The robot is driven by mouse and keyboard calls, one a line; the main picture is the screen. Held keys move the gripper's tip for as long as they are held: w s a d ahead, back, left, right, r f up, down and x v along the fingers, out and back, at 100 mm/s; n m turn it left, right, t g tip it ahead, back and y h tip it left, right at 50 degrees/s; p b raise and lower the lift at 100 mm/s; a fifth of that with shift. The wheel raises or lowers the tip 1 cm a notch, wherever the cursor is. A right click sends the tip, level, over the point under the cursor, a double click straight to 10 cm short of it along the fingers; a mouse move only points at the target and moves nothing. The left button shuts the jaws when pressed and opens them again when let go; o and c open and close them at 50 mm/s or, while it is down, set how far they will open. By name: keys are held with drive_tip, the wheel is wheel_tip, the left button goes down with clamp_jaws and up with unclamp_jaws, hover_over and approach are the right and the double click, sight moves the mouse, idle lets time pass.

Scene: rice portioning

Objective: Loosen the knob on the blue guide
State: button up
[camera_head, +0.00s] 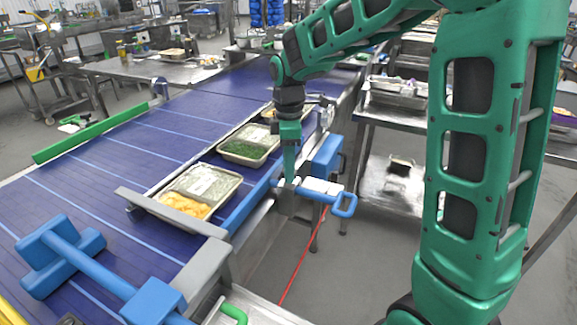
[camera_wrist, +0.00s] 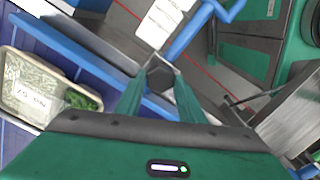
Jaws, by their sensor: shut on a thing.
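The blue guide (camera_head: 245,207) runs along the near right edge of the conveyor. A blue bar with a looped handle (camera_head: 345,205) sticks out to its right. The wrist view shows the guide rail (camera_wrist: 75,48) at the upper left and the blue bar (camera_wrist: 188,36) at the top. A dark, faceted knob (camera_wrist: 160,74) sits at the lower end of the bar. My gripper (camera_head: 290,179) points down at the guide's mount. In the wrist view its green fingers (camera_wrist: 160,88) are shut on the knob, one on each side. In the head view the fingers hide the knob.
Trays of food (camera_head: 200,188) (camera_head: 250,144) lie on the purple conveyor belt (camera_head: 120,170) beside the guide. A grey bar (camera_head: 172,212) crosses near the closer tray. Another blue guide assembly (camera_head: 90,268) stands at lower left. A steel table (camera_head: 395,115) stands to the right.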

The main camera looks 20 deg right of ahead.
drive_tip(key=shift+w+d+r, duration=0.1)
drive_tip(key=shift+w+r, duration=0.05)
drive_tip(key=shift+w, duration=0.1)
drive_tip(key=o, duration=1)
drive_tip(key=shift+o, duration=0.2)
drive_tip(key=shift+s, duration=0.1)
wheel_tip(320, 180, up, 11)
drive_tip(key=shift+f, duration=0.2)
